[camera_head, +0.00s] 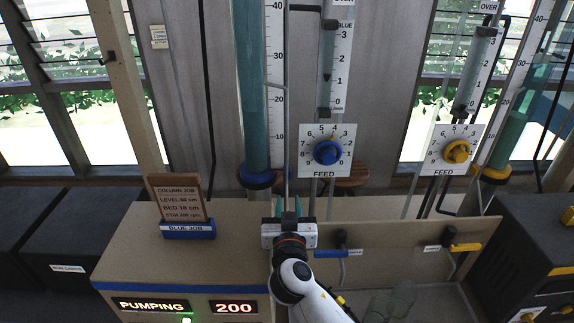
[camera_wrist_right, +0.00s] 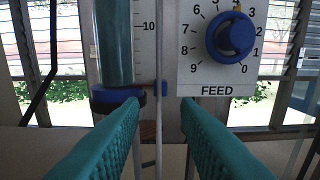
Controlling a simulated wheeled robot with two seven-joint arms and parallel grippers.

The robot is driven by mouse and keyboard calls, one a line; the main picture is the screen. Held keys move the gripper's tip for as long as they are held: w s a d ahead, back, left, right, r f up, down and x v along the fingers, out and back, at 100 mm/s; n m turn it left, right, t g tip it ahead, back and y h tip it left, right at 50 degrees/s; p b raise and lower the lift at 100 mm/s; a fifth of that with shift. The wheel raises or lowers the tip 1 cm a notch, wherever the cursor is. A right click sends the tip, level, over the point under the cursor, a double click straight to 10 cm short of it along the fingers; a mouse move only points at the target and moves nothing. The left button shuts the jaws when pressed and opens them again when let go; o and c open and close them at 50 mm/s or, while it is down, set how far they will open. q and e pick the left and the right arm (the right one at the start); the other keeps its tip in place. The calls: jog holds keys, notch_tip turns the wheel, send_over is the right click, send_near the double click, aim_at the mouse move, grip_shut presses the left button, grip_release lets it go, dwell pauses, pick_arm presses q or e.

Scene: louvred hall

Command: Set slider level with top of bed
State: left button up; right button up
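The blue-collared column (camera_head: 253,90) stands behind the bench, filled with teal; I cannot make out the top of the bed in it. A white scale (camera_head: 277,100) runs along its right side, and the column (camera_wrist_right: 114,45) also shows in the wrist view. A small blue piece (camera_wrist_right: 162,88), perhaps the slider, sits at a thin rod by the scale's lower end, below the 10 mark. My right gripper (camera_head: 290,205) points at the column's foot. Its teal fingers (camera_wrist_right: 162,108) are apart and empty, with the rod showing beyond the gap. My left gripper is not in view.
A card (camera_head: 178,198) reads BED 18 cm. A blue feed knob (camera_head: 328,152) is right of the rod; a yellow one (camera_head: 457,151) and a second column (camera_head: 515,115) are farther right. A panel (camera_head: 232,307) reads 200.

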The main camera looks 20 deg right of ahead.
aim_at(287, 174)
jog(key=shift+w+d, duration=0.1)
jog(key=shift+w, duration=0.3)
jog(key=shift+w+d+r+p, duration=0.1)
jog(key=shift+w+r+p, duration=0.15)
jog(key=shift+w+p, duration=0.05)
jog(key=p+x, duration=0.2)
jog(key=x, duration=0.6)
jog(key=shift+w+d+f, duration=0.1)
jog(key=shift+w+f, duration=0.05)
jog(key=shift+w, duration=0.2)
jog(key=shift+w+d, duration=0.15)
jog(key=shift+w, duration=0.25)
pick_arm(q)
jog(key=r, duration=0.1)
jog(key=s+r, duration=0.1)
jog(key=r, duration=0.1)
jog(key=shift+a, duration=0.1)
pick_arm(e)
jog(key=shift+w, duration=0.15)
jog(key=shift+c, duration=0.2)
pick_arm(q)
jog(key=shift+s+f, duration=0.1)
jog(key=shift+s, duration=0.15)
pick_arm(e)
grip_shut()
